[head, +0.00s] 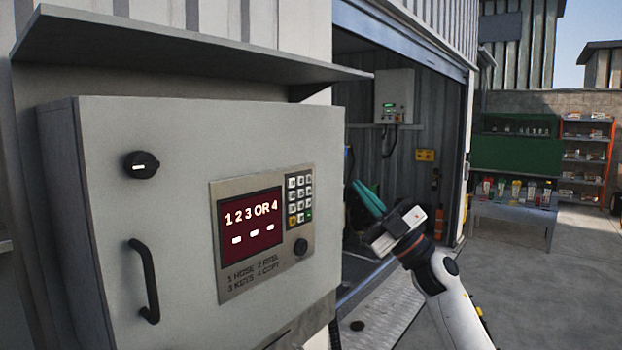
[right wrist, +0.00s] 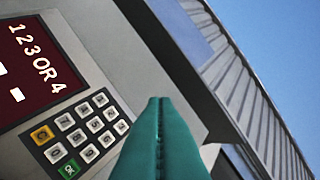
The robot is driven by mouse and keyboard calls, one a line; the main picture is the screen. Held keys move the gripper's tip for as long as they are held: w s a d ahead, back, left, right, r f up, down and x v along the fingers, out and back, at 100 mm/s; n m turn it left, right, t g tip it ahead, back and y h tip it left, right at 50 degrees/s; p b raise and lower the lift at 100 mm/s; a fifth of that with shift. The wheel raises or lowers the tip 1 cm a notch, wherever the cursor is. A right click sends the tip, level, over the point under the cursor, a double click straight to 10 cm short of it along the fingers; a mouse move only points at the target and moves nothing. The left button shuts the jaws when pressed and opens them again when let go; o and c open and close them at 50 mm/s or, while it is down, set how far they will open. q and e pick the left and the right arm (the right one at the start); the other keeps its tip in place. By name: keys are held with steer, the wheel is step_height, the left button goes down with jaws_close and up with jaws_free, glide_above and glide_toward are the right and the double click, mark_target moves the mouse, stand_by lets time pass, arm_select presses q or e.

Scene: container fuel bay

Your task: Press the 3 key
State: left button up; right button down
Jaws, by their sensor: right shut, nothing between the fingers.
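The keypad (head: 300,200) sits on a metal panel on the grey cabinet's front, right of a dark red display (head: 250,222) reading "1 2 3 OR 4" above three white marks. The 3 key (head: 308,180) is at the top right of the keypad; it also shows in the right wrist view (right wrist: 121,127). My right gripper (head: 358,185), with green fingers, is shut and empty, right of the keypad and apart from it in the head view. In the right wrist view its fingertips (right wrist: 160,100) appear just beside the 3 key; the remaining gap is hard to judge. My left gripper is not in view.
The cabinet (head: 120,200) has a round knob (head: 141,165) and a dark handle (head: 145,281). A black knob (head: 300,247) is below the keypad. A shelf-like hood (head: 190,50) juts out above.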

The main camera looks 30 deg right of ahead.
mark_target(308, 179)
steer(key=shift+w, duration=0.15)
steer(key=w+a, duration=0.3)
steer(key=w, duration=0.5)
steer(key=shift+a+p, duration=0.2)
steer(key=shift+p, duration=0.1)
steer(key=shift+w, duration=0.1)
stand_by(1.9)
steer(key=shift+w+a, duration=0.15)
steer(key=shift+w, duration=0.1)
steer(key=shift+w+a, duration=0.15)
steer(key=shift+w, duration=0.2)
stand_by(0.6)
steer(key=shift+s, duration=0.1)
steer(key=shift+s+d, duration=0.3)
steer(key=shift+s, duration=0.35)
stand_by(0.3)
